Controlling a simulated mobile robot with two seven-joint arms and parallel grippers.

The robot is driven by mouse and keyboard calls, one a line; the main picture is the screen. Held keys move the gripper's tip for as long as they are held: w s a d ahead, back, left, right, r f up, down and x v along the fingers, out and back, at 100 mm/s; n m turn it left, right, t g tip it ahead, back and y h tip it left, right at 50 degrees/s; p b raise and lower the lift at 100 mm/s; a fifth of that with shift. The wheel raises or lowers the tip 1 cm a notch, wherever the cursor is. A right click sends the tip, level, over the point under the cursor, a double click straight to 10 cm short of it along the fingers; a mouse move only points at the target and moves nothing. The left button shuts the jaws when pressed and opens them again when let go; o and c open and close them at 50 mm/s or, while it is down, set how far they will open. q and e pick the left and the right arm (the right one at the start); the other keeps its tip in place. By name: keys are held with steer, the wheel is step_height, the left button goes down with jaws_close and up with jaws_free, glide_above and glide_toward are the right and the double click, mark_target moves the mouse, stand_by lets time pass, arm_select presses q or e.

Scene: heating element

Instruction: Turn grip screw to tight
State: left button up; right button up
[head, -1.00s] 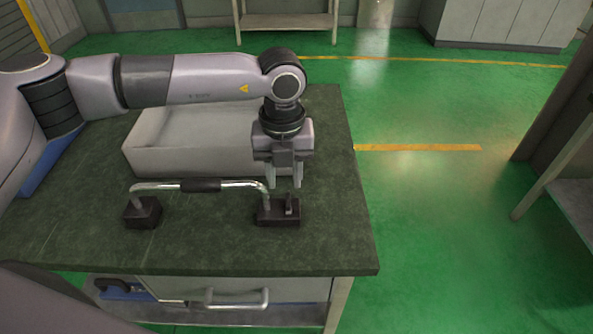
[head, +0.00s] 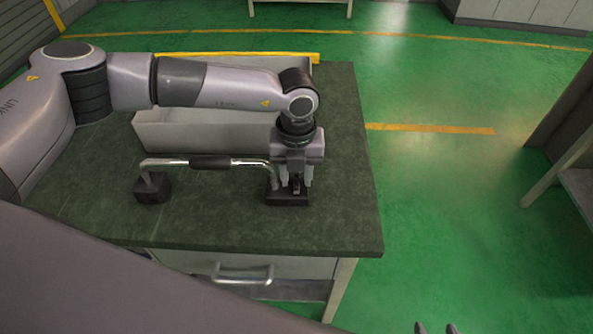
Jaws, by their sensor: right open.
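The heating element is a bent metal tube with a dark sleeve (head: 211,163), its ends on two dark blocks on the table. The grip screw (head: 296,184) is a small dark upright piece on the right block (head: 287,199). My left gripper (head: 296,182) points down over this block, its two fingers apart on either side of the screw. Whether they touch the screw I cannot tell. My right gripper (head: 435,328) shows only as two separated fingertips at the bottom edge, open and empty, far from the screw.
A grey open box (head: 205,135) stands on the dark green table (head: 225,228) behind the tube. A drawer with a metal handle (head: 243,275) is under the table's front edge. Green floor lies free to the right.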

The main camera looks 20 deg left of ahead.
arm_select(q)
jaws_close()
